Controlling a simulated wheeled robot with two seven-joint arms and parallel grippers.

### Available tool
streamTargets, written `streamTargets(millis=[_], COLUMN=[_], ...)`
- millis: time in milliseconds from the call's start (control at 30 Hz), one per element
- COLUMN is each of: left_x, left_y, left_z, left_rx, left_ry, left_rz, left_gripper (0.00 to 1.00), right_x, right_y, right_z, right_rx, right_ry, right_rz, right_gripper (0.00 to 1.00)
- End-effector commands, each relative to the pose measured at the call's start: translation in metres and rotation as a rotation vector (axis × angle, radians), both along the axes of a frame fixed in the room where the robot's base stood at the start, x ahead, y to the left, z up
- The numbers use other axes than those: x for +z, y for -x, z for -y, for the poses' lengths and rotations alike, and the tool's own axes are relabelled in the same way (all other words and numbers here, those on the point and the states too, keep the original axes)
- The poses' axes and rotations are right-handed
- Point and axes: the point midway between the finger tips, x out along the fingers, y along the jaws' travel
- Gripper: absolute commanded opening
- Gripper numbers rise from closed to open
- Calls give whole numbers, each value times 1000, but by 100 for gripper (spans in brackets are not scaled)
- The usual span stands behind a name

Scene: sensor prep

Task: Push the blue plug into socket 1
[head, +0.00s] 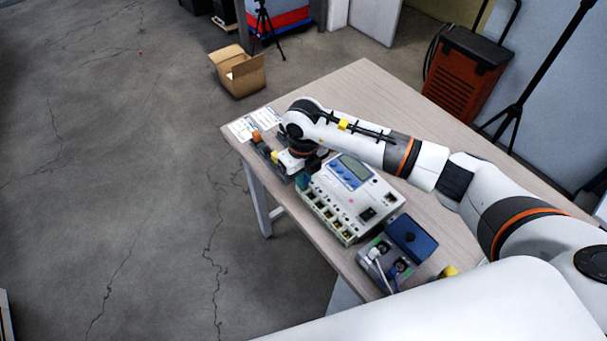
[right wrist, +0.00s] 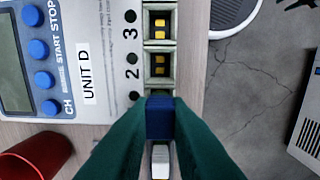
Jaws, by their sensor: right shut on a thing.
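The white test unit (head: 352,212), labelled UNIT D, lies on the table. In the right wrist view its socket column shows socket 3 (right wrist: 160,24) and socket 2 (right wrist: 160,65), with yellow contacts inside. My right gripper (head: 303,182) is at the unit's far left corner. In the right wrist view its dark green fingers (right wrist: 160,125) are shut on the blue plug (right wrist: 160,112). The plug covers the place below socket 2, so socket 1 is hidden. I cannot tell how deep the plug sits. My left gripper is out of view.
A dark rack (head: 262,147) with an orange and a yellow piece lies beyond the gripper. A blue box (head: 412,238) and a grey box (head: 378,268) stand right of the unit. A red cup (right wrist: 32,158) is near the unit. Paper sheets (head: 250,124) lie at the far corner.

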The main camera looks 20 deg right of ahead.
Motion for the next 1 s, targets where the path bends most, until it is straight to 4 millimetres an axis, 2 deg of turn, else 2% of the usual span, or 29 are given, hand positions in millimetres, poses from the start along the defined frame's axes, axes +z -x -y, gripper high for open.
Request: streamTargets(millis=[1000], left_x=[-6], left_y=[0], left_z=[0], left_rx=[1], left_ry=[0], left_rz=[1], left_gripper=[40], right_x=[-6], right_y=[0], right_z=[0], right_rx=[0], right_ry=[1], right_rz=[-2], right_gripper=[0])
